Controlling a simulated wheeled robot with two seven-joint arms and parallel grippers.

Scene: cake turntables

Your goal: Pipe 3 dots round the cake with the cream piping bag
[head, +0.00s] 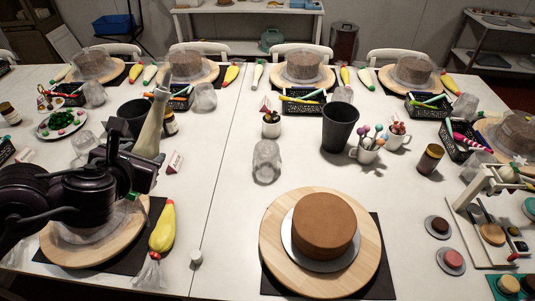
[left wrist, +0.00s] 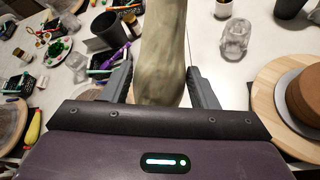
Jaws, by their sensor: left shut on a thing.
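The cream piping bag (head: 152,128) is pale and stands roughly upright in my left gripper (head: 140,165), with one end pointing up. It also fills the middle of the left wrist view (left wrist: 160,60), between the two fingers of my left gripper (left wrist: 160,88), which is shut on it. The brown cake (head: 325,224) sits on a grey board (head: 296,252) on a round wooden turntable (head: 275,222), to the right of the gripper and apart from it. The cake also shows at the right edge of the left wrist view (left wrist: 305,98). No dots show on the cake. My right gripper is not in view.
A yellow piping bag (head: 163,228) lies beside another turntable (head: 68,258) below my left arm. A dark cup (head: 340,127), a clear jar (head: 267,160) and a mug of colourful sticks (head: 367,150) stand behind the cake. The table between gripper and cake is mostly clear.

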